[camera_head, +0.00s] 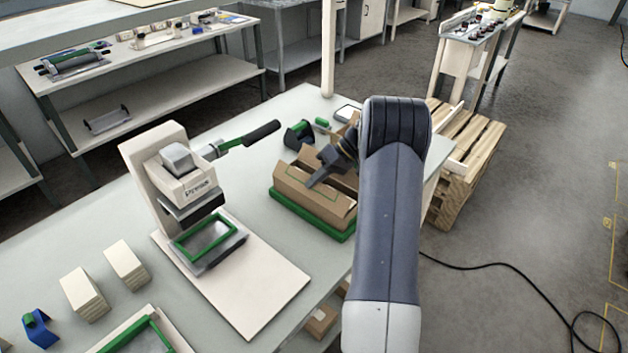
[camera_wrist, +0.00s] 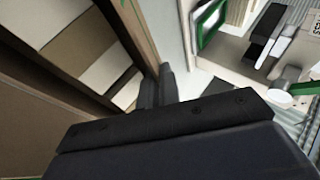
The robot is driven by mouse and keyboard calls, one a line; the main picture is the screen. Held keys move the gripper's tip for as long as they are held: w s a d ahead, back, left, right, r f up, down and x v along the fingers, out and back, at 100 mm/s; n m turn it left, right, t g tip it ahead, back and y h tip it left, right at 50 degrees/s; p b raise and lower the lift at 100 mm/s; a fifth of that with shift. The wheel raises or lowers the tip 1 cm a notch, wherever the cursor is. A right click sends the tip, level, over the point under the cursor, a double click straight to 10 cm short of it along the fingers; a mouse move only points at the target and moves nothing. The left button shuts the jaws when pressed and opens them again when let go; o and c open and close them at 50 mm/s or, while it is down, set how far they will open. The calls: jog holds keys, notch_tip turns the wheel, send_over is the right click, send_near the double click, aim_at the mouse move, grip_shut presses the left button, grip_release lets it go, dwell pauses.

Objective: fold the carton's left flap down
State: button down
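The brown cardboard carton (camera_head: 305,211) sits in a green tray (camera_head: 333,235) on the bench, right of the press. A long flap (camera_head: 300,181) along its left side stands raised and tilted; its exact angle is hard to tell. My gripper (camera_head: 312,184) is over the carton at this flap, fingers pointing down and left. In the wrist view the two dark fingers (camera_wrist: 158,88) are side by side, shut, with nothing seen between them. The carton (camera_wrist: 88,50) fills the left of that view, a brown edge beside the fingers. Contact cannot be told. My arm hides the carton's right part.
A dark green tape dispenser (camera_head: 298,134) is behind the carton. A wooden pallet (camera_head: 470,150) stands beyond the bench's right end.

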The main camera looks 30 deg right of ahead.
jog(key=shift+f, duration=0.1)
dwell(0.4)
jog(key=c, duration=1.6)
grip_release()
jog(key=shift+c, duration=0.2)
jog(key=shift+d, duration=0.1)
jog(key=b+v, duration=0.1)
jog(key=v, duration=0.9)
jog(key=shift+d+r+b, duration=0.2)
jog(key=shift+d+b, duration=0.1)
jog(key=shift+b, duration=0.05)
jog(key=shift+c, duration=0.4)
